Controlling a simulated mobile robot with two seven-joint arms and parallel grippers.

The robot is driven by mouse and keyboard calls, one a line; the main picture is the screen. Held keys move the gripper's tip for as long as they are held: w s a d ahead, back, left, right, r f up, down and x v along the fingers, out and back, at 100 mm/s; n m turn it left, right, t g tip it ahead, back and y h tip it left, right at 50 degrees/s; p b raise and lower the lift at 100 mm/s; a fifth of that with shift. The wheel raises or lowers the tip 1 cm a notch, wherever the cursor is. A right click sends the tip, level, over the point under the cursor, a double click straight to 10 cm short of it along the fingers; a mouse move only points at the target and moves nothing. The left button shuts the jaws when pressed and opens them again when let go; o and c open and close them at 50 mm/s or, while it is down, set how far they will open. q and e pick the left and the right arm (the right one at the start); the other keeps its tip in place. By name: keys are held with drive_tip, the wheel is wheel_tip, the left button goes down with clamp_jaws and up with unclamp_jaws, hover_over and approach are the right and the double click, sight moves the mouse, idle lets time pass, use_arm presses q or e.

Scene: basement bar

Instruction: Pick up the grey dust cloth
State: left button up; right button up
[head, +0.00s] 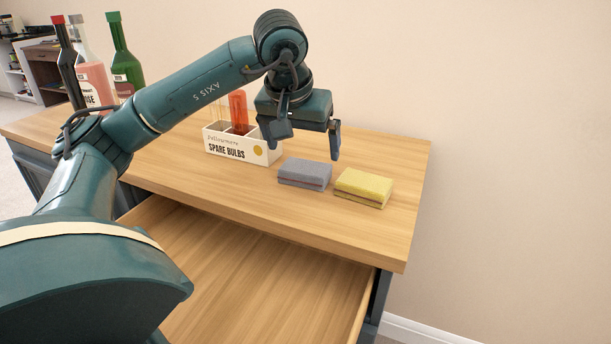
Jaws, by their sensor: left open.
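The grey dust cloth (305,173) is a folded, block-shaped grey piece lying flat on the wooden counter top, right of the white box. My left gripper (306,150) hangs above and just behind it in the picture, fingers pointing down. Its two fingers are spread and nothing is between them. A gap seems to remain between the fingertips and the cloth, but the exact height is hard to tell. My right gripper is not in view.
A yellow sponge (364,187) lies close to the right of the cloth. A white "SPARE BULBS" box (240,152) with a red tube stands to the left. Bottles (122,62) stand at the far left. An open, empty drawer (245,285) juts out below the counter top (385,225).

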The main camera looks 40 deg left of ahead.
sight(305, 167)
use_arm(q)
drive_tip(key=b+x, duration=0.1)
drive_tip(key=x, duration=0.4)
drive_tip(key=shift+s+f, duration=0.15)
drive_tip(key=shift+f, duration=0.1)
drive_tip(key=c, duration=0.8)
